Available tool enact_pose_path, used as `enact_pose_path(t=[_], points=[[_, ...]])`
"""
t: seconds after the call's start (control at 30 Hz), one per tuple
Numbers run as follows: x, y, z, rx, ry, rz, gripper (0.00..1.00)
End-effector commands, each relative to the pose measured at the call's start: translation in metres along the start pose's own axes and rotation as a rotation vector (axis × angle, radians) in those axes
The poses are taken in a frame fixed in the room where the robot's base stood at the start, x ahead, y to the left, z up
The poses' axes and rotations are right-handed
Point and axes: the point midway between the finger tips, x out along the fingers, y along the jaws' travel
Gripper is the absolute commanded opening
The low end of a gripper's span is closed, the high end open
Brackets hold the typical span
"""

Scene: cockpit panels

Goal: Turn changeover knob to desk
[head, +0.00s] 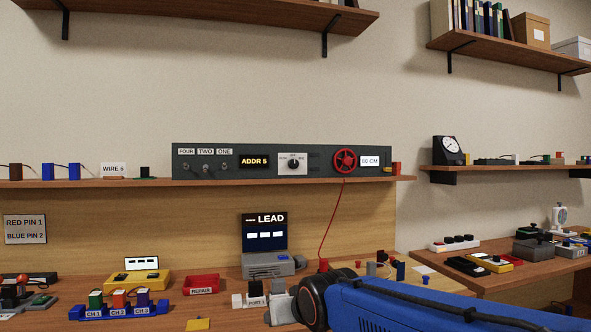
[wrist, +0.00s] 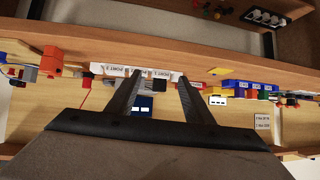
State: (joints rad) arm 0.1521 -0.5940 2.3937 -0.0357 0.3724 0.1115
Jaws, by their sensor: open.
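A black rotary knob (head: 293,164) sits on a pale plate in the dark grey panel (head: 215,172) on the back shelf. Small lettering surrounds it, too small to read, so I cannot tell which mark is desk. The pointer's direction is unclear. My gripper (wrist: 160,77) is open and empty in the wrist view, over the bench near the white port blocks (wrist: 108,69). In the head view my blue arm reaches in from the lower right, well below and apart from the knob. The knob is not seen in the wrist view.
The LEAD unit (head: 264,232) stands on the bench below. A red wire (head: 331,217) hangs right of it. Room before the knob is clear.

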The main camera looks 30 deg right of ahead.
Motion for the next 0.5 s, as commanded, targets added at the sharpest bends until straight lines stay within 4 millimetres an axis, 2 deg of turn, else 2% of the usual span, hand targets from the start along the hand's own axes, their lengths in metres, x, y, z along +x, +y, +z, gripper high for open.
enact_pose_path(t=[0.03,0.1,0.3,0.4,0.5], points=[[0.008,0.008,-0.029,0.023,0.069,0.014,0.47],[0.016,0.019,-0.071,0.052,0.180,0.027,0.47],[0.024,0.055,-0.184,0.115,0.493,0.057,0.47],[0.019,0.075,-0.234,0.136,0.649,0.065,0.47],[0.012,0.093,-0.275,0.148,0.785,0.068,0.47]])
